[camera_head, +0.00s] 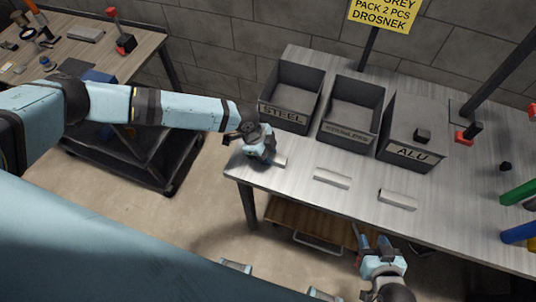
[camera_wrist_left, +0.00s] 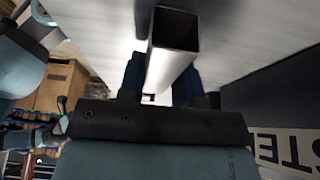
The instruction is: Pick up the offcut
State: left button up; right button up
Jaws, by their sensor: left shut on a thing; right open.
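A short square metal tube, the offcut (camera_head: 280,161), is at the left end of the metal table, mostly hidden by my left gripper (camera_head: 268,158). In the left wrist view the hollow grey offcut (camera_wrist_left: 174,50) sits between the blue fingers of my left gripper (camera_wrist_left: 163,85), which is shut on it. I cannot tell whether it touches the table. Two similar offcuts lie on the table, one in the middle (camera_head: 332,178) and one further right (camera_head: 397,200). My right gripper (camera_head: 375,243) is open and empty in front of the table edge.
Three grey bins stand at the back: STEEL (camera_head: 284,112), a middle one with a hard-to-read label (camera_head: 347,129), and ALU (camera_head: 407,152). A yellow sign (camera_head: 384,12) stands behind. A cluttered workbench (camera_head: 130,50) is at the left. The table front between offcuts is clear.

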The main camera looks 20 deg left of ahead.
pick_arm(q)
notch_tip(320, 180, up, 20)
jog(key=b, duration=0.1)
dwell(1.1)
